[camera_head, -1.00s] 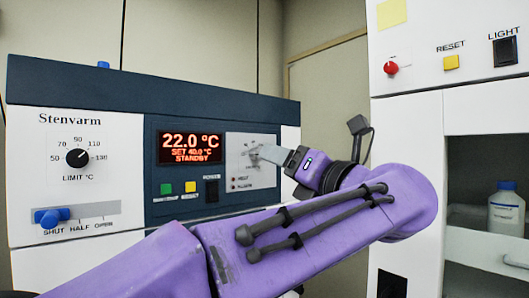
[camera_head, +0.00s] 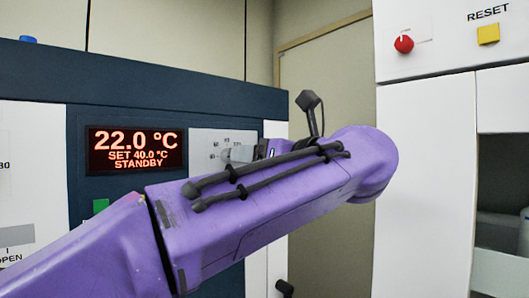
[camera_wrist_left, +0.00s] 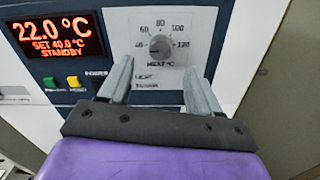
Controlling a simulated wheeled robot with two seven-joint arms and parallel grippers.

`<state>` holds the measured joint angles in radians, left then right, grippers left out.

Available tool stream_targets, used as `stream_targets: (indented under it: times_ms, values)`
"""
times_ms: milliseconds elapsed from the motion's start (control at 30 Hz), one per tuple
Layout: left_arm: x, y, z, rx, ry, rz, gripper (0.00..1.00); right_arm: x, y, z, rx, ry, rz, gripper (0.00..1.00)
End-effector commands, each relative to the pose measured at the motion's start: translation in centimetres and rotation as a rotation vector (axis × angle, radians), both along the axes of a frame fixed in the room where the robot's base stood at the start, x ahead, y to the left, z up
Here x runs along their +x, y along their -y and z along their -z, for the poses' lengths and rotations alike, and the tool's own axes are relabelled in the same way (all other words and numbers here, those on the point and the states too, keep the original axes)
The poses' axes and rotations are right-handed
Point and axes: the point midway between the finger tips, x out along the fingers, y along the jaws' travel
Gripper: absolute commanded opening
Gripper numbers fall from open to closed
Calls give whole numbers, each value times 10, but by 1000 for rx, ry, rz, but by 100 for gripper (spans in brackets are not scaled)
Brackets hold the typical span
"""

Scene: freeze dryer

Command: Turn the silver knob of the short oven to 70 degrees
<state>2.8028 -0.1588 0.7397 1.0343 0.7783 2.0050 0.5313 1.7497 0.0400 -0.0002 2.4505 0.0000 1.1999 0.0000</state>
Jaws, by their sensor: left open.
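The silver knob (camera_wrist_left: 160,46) is in the left wrist view, on a pale dial plate marked 40 to 120 and HEAT °C. Its exact pointer direction is too small to read. My left gripper (camera_wrist_left: 158,88) is open; its two fingers point at the plate, one below left and one below right of the knob, with nothing between them. I cannot tell whether they touch the panel. In the head view my left gripper (camera_head: 238,154) covers part of the dial plate (camera_head: 207,140) and the knob is hardly visible. The oven display (camera_head: 135,150) reads 22.0 °C, SET 40.0 °C, STANDBY.
Green (camera_wrist_left: 50,83) and yellow (camera_wrist_left: 78,81) buttons sit below the display. A white cabinet (camera_head: 425,180) with a red knob (camera_head: 404,44) and a yellow RESET button (camera_head: 488,34) stands at the right. A beige door (camera_head: 330,80) is behind the gap.

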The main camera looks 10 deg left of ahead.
Motion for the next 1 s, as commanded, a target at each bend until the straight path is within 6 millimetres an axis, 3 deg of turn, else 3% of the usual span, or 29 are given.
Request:
stream_targets:
  times_ms: [200, 600, 800, 1000]
  values:
    - [28, -36, -3, -2, -2, -2, 63, 0, 0, -18, 0, 0, 0, 0]
    - [37, -46, 0, 0, 0, 3, 63, 0, 0, -20, 0, 1, 0, 0]
    - [37, -46, 0, 0, -1, 3, 7, 0, 0, -20, 0, 1, 0, 0]
    - [37, -46, 0, 4, -6, 3, 7, 0, 0, -20, 0, 1, 0, 0]
